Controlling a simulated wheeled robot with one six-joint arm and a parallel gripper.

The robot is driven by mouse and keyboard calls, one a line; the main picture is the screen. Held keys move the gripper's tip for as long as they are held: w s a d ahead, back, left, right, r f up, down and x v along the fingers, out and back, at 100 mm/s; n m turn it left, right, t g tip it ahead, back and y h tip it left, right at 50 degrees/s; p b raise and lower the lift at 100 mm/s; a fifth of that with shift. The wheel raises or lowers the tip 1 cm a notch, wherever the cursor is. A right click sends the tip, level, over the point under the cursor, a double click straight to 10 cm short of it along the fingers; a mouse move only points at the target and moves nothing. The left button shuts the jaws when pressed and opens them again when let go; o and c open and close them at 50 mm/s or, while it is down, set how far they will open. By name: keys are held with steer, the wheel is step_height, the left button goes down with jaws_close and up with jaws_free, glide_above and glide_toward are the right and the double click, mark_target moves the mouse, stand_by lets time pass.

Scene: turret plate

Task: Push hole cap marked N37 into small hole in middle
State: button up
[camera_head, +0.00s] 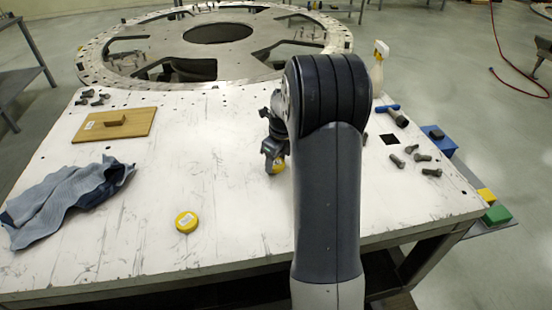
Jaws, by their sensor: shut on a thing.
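My gripper (274,160) is above the middle of the white table, just left of my arm. It is shut on a yellow cap (278,168), which is partly hidden by the fingers and my arm. I cannot tell whether the held cap touches the table, and no marking can be read on it. A second round yellow cap (186,222) with a white label lies flat on the table nearer the front, apart from the gripper. Its label is too small to read. No small hole in the middle can be made out; that area is partly covered by my arm and gripper.
A spray bottle (378,66) and large ring plate (100,56) are behind.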

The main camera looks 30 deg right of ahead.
steer(key=shift+f, duration=0.55)
steer(key=o, duration=1)
steer(key=shift+o, duration=0.2)
